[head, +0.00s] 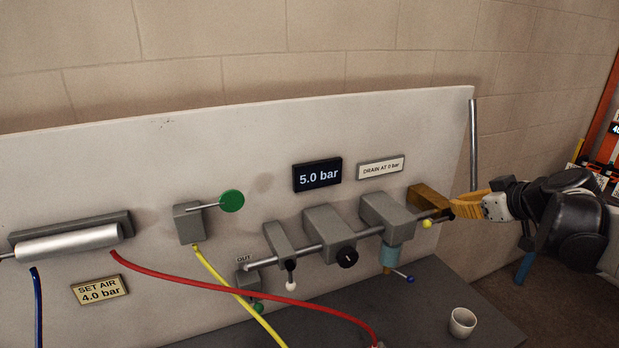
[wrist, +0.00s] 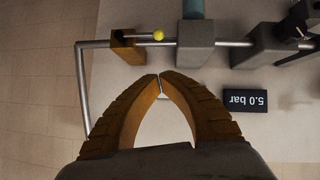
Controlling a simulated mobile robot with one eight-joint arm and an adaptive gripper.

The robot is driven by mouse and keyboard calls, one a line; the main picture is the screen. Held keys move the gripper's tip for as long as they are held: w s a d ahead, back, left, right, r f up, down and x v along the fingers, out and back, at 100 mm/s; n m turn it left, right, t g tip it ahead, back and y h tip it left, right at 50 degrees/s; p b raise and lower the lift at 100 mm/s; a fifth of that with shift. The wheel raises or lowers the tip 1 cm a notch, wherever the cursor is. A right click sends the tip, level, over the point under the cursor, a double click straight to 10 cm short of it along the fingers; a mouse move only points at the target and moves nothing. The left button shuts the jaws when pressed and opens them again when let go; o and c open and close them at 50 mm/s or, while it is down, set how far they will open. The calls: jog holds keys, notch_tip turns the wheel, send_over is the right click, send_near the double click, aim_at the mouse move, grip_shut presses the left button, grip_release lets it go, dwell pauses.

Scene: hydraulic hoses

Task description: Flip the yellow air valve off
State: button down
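The yellow air valve is a brass-coloured block (head: 428,198) at the right end of the grey pipe in the head view. Its yellow ball knob (head: 427,223) sits at the block's lower front. In the wrist view the block (wrist: 127,47) is at the top, with the yellow knob (wrist: 158,35) to its right. My gripper (head: 456,207) is just right of the block in the head view. In the wrist view my gripper's orange fingertips (wrist: 160,78) meet below the knob, with a visible gap to it. It holds nothing visible. Contact with the block cannot be told.
A display (head: 318,175) reads 5.0 bar, beside a "DRAIN AT 0 bar" label (head: 380,169). Grey units with a black knob (head: 347,258), white knob (head: 291,286) and blue knob (head: 410,279) line the pipe. A metal post (head: 474,140) stands close to my gripper. A white cup (head: 462,322) is below.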

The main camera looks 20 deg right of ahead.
jog(key=b, duration=0.2)
send_over(429, 226)
notch_tip(429, 226, down, 5)
notch_tip(429, 226, down, 2)
jog(key=shift+f+b, duration=0.15)
jog(key=shift+b, duration=0.15)
jog(key=shift+w+d+f, duration=0.15)
jog(key=shift+d+f, duration=0.05)
jog(key=shift+f, duration=0.55)
